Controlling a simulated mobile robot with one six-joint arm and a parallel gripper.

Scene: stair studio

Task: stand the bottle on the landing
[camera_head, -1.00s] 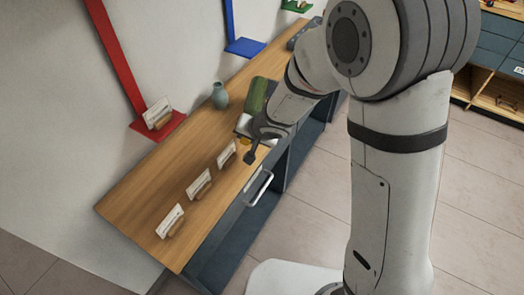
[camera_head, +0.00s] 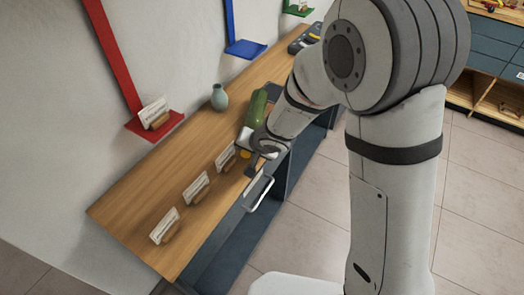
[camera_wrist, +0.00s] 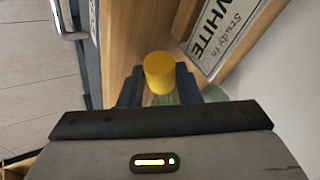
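The bottle has a dark green body (camera_head: 257,106) and a yellow cap (camera_head: 243,155). In the head view it slants over the wooden counter, its cap toward the near side and the cards. My gripper (camera_head: 254,158) is around its middle and hides part of it. In the wrist view the yellow cap (camera_wrist: 158,72) sits between my two fingers (camera_wrist: 158,90), which flank the bottle closely; they look shut on it. Whether the bottle touches the counter is not clear. I cannot tell which surface is the landing.
Cards in wooden holders (camera_head: 196,187) stand along the wooden counter (camera_head: 135,205). A grey-green vase (camera_head: 219,97) stands near the wall. Red (camera_head: 150,128) and blue (camera_head: 245,48) ledges jut from the wall. A drawer handle (camera_head: 260,195) sticks out at the counter's front.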

